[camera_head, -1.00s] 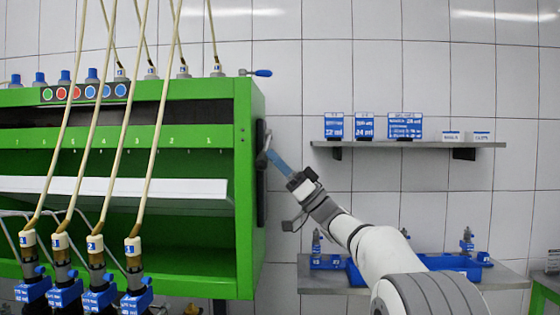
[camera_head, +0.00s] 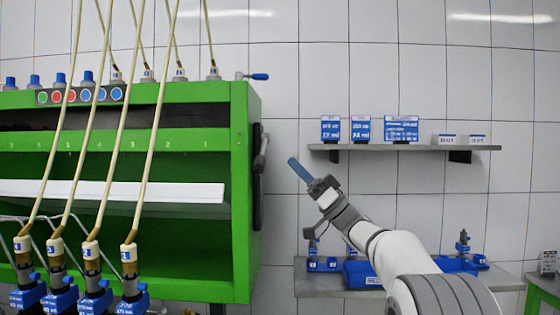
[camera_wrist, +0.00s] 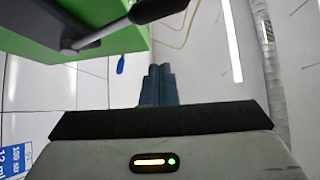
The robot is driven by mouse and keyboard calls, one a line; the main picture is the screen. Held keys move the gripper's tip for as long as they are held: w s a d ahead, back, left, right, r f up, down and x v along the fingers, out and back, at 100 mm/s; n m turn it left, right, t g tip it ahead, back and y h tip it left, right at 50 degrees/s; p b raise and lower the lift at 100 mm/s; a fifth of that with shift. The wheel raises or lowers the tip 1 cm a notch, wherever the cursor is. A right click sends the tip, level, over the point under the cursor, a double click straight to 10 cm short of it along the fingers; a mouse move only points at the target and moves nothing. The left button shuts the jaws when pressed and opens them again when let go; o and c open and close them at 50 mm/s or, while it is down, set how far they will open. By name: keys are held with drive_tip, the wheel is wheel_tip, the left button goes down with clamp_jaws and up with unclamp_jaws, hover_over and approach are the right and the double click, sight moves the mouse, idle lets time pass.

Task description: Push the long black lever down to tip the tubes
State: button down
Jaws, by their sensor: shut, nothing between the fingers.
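The long black lever (camera_head: 262,148) is on the right side of the green testbench (camera_head: 240,180), seen nearly edge-on in the head view, so its exact angle is hard to tell. The wrist view shows its black grip (camera_wrist: 155,9) at the top, on a metal shaft (camera_wrist: 98,34). My gripper (camera_head: 293,161) is shut and empty, with its blue fingers pointing up-left, to the right of the lever and apart from it. The fingers also show in the wrist view (camera_wrist: 159,70), below the grip with a gap. I cannot make out the tubes to be tipped.
Beige hoses (camera_head: 160,110) hang down across the bench's front to injectors (camera_head: 130,262). A grey shelf (camera_head: 405,147) with small blue-labelled boxes is on the tiled wall. A side counter with blue trays (camera_head: 360,273) stands behind my arm. Bare wall lies around my gripper.

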drive_tip(key=v, duration=0.4)
drive_tip(key=shift+w+d+r, duration=0.1)
drive_tip(key=shift+w+d, duration=0.1)
drive_tip(key=shift+w, duration=0.2)
